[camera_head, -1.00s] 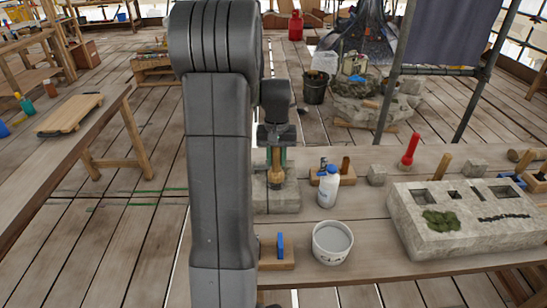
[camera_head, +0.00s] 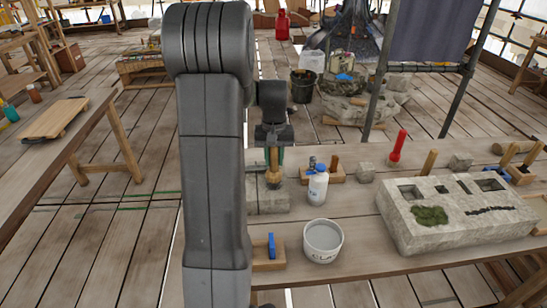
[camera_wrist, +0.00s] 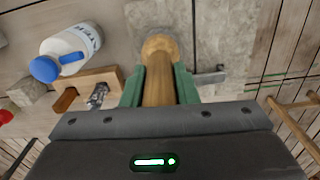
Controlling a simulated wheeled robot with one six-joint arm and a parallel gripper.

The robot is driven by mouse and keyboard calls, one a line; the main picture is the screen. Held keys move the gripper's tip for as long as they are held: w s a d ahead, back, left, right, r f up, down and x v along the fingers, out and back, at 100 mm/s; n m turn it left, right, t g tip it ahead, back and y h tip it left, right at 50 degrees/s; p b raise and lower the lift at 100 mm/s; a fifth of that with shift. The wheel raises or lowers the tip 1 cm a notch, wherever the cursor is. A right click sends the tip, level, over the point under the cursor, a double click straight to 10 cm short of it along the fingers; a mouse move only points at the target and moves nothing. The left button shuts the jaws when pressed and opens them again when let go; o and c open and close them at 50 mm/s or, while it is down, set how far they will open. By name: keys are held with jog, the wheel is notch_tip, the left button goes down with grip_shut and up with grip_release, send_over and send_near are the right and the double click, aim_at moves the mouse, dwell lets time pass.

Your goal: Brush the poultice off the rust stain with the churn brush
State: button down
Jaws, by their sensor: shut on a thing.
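My gripper (camera_head: 273,150) is shut on the upright wooden handle of a round-headed brush, which I take to be the churn brush (camera_head: 273,178). In the wrist view the green fingers grip its handle (camera_wrist: 158,85), and its rounded wooden head (camera_wrist: 160,46) points away. The head is over a grey stone block (camera_head: 265,203) on the bench; I cannot tell whether it touches. The stone also shows in the wrist view (camera_wrist: 212,40). No poultice or rust stain can be made out; the brush and arm hide part of that stone.
A white bottle with a blue cap (camera_head: 318,185) and a wooden tool holder (camera_head: 335,174) stand close right of the brush. A white bucket (camera_head: 323,241) and a blue-handled tool (camera_head: 271,246) are nearer. A large carved stone with green moss (camera_head: 455,232) fills the right.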

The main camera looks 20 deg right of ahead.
jog(key=shift+r+p, duration=2.6)
jog(key=shift+r, duration=0.95)
